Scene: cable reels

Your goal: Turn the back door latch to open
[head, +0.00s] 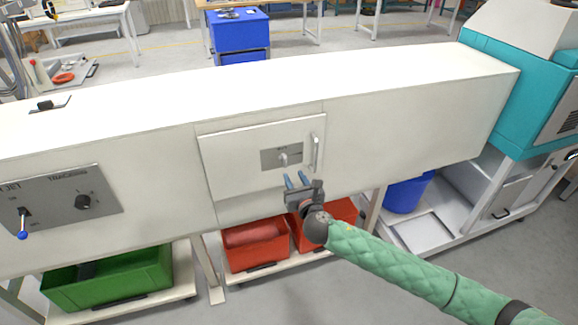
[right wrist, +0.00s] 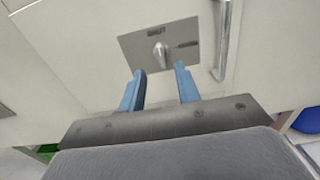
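The latch (head: 283,158) is a small light knob on a grey plate (head: 268,160) set in a white door panel (head: 230,165) on the long white machine. In the right wrist view the latch (right wrist: 159,52) stands upright on its plate, with the word "SHUT" above it. My right gripper (head: 296,180) is just below the latch. Its two blue fingers are apart and empty, one to each side below the knob in the right wrist view (right wrist: 159,76); I see no contact. My left gripper is not in view.
A vertical door handle (head: 315,151) stands just right of the plate. A control panel with a blue-tipped lever (head: 23,228) is at left. Below are a green bin (head: 110,280), red bins (head: 256,245) and a blue bin (head: 408,193). A teal machine (head: 510,100) stands at right.

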